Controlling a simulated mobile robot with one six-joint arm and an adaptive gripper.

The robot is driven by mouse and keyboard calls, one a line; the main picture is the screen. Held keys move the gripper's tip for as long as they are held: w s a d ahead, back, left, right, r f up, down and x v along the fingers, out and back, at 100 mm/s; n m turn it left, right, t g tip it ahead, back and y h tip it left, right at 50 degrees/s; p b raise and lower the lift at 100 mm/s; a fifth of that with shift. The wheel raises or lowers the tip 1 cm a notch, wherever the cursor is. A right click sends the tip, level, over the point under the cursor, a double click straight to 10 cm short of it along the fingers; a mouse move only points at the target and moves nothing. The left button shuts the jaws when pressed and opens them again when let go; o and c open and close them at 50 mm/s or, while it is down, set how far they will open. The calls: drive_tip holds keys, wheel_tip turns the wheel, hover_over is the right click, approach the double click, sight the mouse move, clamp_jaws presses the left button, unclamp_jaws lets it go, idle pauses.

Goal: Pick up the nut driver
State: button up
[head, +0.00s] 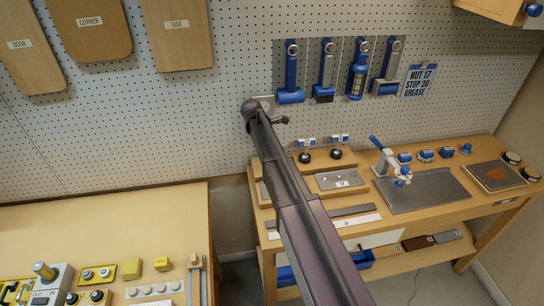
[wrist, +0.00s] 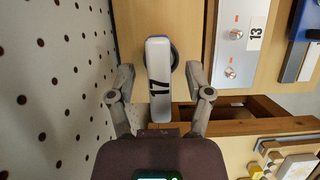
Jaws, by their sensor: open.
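My gripper (wrist: 160,78) is open, with one grey finger on each side of the bar and a gap on both sides. In the head view, my arm covers the left end of the workbench and hides most of the gripper. Two dark round pieces with blue and white tops, one on the left (head: 305,156) and one on the right (head: 336,153), stand on the back ledge.
A pegboard (head: 200,120) rises behind the bench; several blue-handled tools hang on it beside a note (head: 419,81) reading NUT 17, STOP 20, GREASE. In the wrist view, a metal plate marked 13 (wrist: 240,45) lies right of the fingers. A small blue-white lever fixture (head: 393,165) stands farther right.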

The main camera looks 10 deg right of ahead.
clamp_jaws()
drive_tip(key=shift+r, duration=0.2)
idle(0.3)
wheel_tip(320, 180, up, 4)
drive_tip(key=p, duration=0.4)
drive_tip(key=shift+f, duration=0.1)
drive_tip(key=s+p, duration=0.1)
drive_tip(key=s, duration=1.5)
drive_tip(key=shift+a+r, duration=0.2)
drive_tip(key=shift+r, duration=0.2)
